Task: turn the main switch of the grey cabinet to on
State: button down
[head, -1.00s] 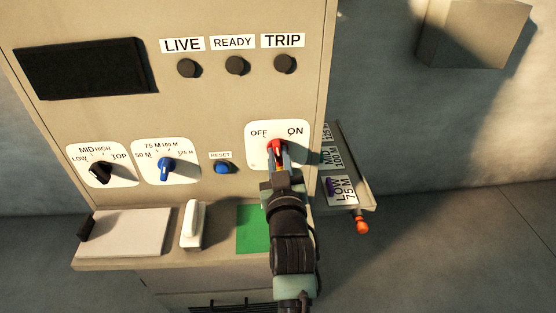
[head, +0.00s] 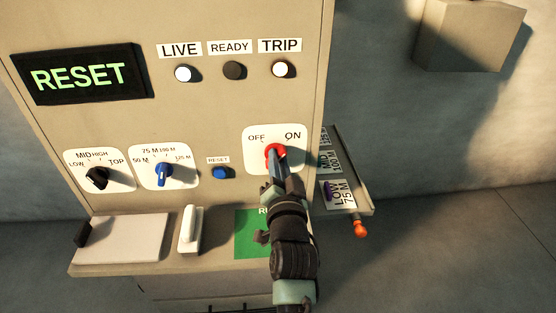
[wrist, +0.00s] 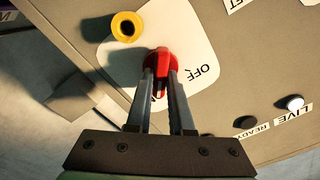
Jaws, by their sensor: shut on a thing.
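The grey cabinet (head: 215,115) fills the left and middle of the head view. Its main switch has a red handle (head: 274,150) on a white plate (head: 256,134) marked OFF at left and ON at right. My gripper (head: 279,162) is shut on the red handle. In the wrist view the handle (wrist: 158,58) sits between the two fingers (wrist: 160,90), and the fingers partly cover the ON lettering. The handle lies towards that lettering, its end partly hidden. The display (head: 80,76) reads RESET; the LIVE lamp (head: 183,73) and TRIP lamp (head: 283,69) are white, the READY lamp (head: 234,70) dark.
Two dials (head: 97,176) (head: 161,172) and a blue reset button (head: 220,173) are left of the switch. A ledge (head: 165,262) carries a pale board and a green sheet. A yellow round part (wrist: 127,26) stands near the switch. A side rack (head: 350,180) juts out right.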

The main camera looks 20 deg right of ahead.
jog(key=shift+f+m, duration=0.1)
jog(key=shift+m, duration=0.5)
jog(key=c, duration=0.8)
grip_release()
jog(key=b+v, duration=0.2)
jog(key=v, duration=1.1)
